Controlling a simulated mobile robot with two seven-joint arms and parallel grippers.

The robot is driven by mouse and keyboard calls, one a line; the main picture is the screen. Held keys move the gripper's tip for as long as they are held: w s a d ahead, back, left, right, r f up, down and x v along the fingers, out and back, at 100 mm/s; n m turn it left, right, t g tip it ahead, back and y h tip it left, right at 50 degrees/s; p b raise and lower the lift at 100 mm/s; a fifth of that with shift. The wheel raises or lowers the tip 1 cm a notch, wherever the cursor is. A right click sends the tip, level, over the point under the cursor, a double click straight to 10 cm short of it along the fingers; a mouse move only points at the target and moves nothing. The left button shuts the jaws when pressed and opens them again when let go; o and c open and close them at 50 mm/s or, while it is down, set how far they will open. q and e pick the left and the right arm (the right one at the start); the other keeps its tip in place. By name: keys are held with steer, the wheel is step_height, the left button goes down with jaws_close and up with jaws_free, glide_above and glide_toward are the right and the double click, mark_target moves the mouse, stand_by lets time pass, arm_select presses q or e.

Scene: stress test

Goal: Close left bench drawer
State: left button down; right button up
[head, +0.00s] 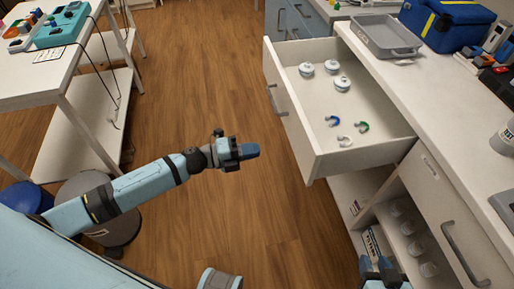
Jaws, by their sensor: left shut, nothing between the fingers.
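The left bench drawer (308,123) is pulled far out from under the white bench top, toward the left. Its grey handle (278,100) is on the front panel. Inside lie several white lidded jars and some small curved pieces, one blue, one green and one white. My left gripper (250,151) is shut and empty over the wooden floor, left of the drawer's near front corner and apart from it. My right gripper (382,270) is at the bottom edge, below the drawer and partly cut off; its jaw opening is unclear.
A closed drawer front (440,205) is to the right of the open drawer. An open shelf (400,225) below holds several white items. A grey tray (386,38) and blue bag (445,22) stand on the bench. A white table (50,72) is at left. Floor between is clear.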

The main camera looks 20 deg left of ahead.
mark_target(299, 142)
arm_select(q)
steer(key=x, duration=1)
steer(key=shift+w+b, duration=0.1)
steer(key=shift+b, duration=0.2)
steer(key=shift+w+d, duration=0.3)
steer(key=shift+d, duration=0.15)
arm_select(e)
steer(key=shift+w+f, duration=0.1)
steer(key=shift+f, duration=0.15)
